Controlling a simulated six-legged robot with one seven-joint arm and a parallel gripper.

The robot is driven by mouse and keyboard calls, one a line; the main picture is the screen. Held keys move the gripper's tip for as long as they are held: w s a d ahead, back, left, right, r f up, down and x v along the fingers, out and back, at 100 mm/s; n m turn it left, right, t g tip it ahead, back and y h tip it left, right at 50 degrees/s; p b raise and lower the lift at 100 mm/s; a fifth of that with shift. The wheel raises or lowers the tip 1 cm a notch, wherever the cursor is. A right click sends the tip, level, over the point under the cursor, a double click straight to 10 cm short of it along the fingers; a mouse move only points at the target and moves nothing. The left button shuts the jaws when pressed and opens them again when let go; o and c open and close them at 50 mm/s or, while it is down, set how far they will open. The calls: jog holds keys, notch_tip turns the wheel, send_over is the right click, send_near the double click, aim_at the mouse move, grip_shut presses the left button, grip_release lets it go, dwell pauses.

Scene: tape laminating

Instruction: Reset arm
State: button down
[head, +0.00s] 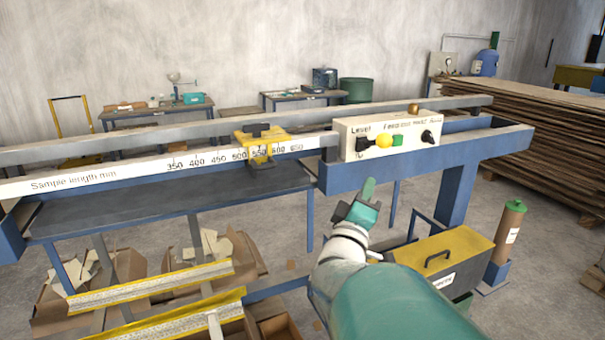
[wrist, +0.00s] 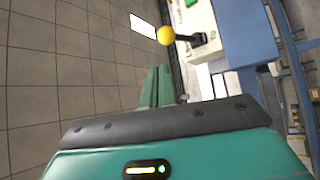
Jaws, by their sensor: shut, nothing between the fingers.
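My arm reaches up from the bottom of the head view, and my gripper (head: 368,190) is just below the white control box (head: 350,150). In the wrist view, the green fingers of my gripper (wrist: 158,82) are together with nothing between them. The control box carries a yellow button (head: 383,141), a green button (head: 397,140), a black lever at left and a black knob at right. The yellow button also shows in the wrist view (wrist: 166,35), beyond the fingertips and apart from them.
A blue-framed machine with a sample-length ruler (head: 130,175) and a yellow slider (head: 258,147) spans the view. A yellow-topped box (head: 445,250) and a brown cylinder (head: 508,230) stand at lower right. Cardboard boxes with scraps lie at lower left. Stacked boards (head: 545,135) stand at right.

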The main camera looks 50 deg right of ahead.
jog(key=shift+s+a+f, duration=0.1)
jog(key=shift+a+f, duration=0.05)
jog(key=shift+a, duration=0.2)
jog(key=w+a+f+n+t+y, duration=0.1)
jog(key=w+a+f+t+y, duration=0.25)
jog(key=w+a+y, duration=0.55)
jog(key=w+a+f+n+t+y, duration=0.2)
jog(key=w+a+f+t+y, duration=0.15)
jog(key=w+a+y, duration=0.55)
jog(key=s+a+f+g+y, duration=0.1)
jog(key=s+a+f, duration=0.1)
jog(key=a, duration=0.5)
jog(key=s+a+f+g+y, duration=0.1)
jog(key=a, duration=0.6)
jog(key=s+a+f+m+g+y, duration=0.1)
jog(key=s+a+f+g, duration=0.2)
jog(key=s+a+g, duration=0.2)
jog(key=s+a, duration=0.2)
jog(key=s, duration=0.2)
jog(key=shift+s+a+m, duration=0.3)
jog(key=shift+s+a, duration=0.05)
jog(key=shift+f, duration=0.1)
